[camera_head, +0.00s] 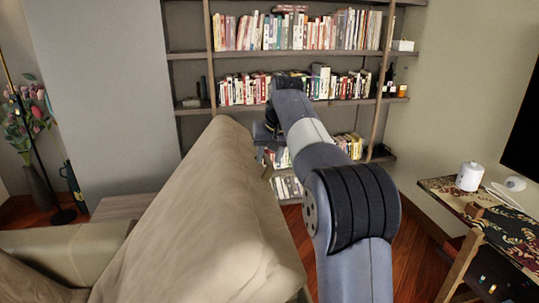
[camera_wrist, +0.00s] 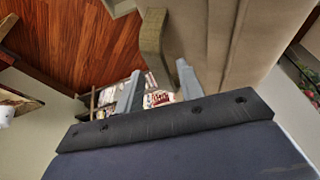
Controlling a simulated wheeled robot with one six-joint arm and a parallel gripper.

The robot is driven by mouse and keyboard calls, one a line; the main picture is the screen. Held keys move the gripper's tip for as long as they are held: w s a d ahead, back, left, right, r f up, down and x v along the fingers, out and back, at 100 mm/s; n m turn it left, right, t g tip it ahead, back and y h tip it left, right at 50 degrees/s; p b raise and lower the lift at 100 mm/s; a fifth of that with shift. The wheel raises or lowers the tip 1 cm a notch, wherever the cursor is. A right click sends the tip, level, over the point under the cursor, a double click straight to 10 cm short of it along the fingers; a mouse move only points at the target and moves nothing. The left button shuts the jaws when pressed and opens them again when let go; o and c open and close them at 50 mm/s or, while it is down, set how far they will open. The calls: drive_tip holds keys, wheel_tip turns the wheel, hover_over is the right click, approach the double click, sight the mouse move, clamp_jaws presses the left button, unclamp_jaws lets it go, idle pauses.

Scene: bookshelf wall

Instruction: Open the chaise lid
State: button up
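A large beige upholstered panel (camera_head: 205,215) stands steeply tilted in the head view, left of my arm. It looks like the chaise lid, but I cannot tell for sure. In the wrist view, beige upholstery (camera_wrist: 225,45) fills the upper right, with a tan curved piece (camera_wrist: 152,45) beside it. My gripper (camera_wrist: 158,70) is open, its two fingers apart with nothing visibly held. The tan piece lies just beyond the fingertips; contact cannot be told. In the head view my gripper is small and partly hidden at the panel's far edge.
A bookshelf (camera_head: 175,84) full of books stands behind. A beige armrest (camera_head: 70,250) is at the lower left, with a vase of flowers (camera_head: 35,150) beyond it. A patterned desk (camera_head: 440,190) with a white canister (camera_head: 469,176) is at the right. Wooden floor (camera_head: 405,255) shows between.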

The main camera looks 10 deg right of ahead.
clamp_jaws()
idle(0.4)
drive_tip(key=d+f+b, duration=0.5)
drive_tip(key=d+f, duration=0.3)
drive_tip(key=f, duration=0.1)
unclamp_jaws()
idle(0.3)
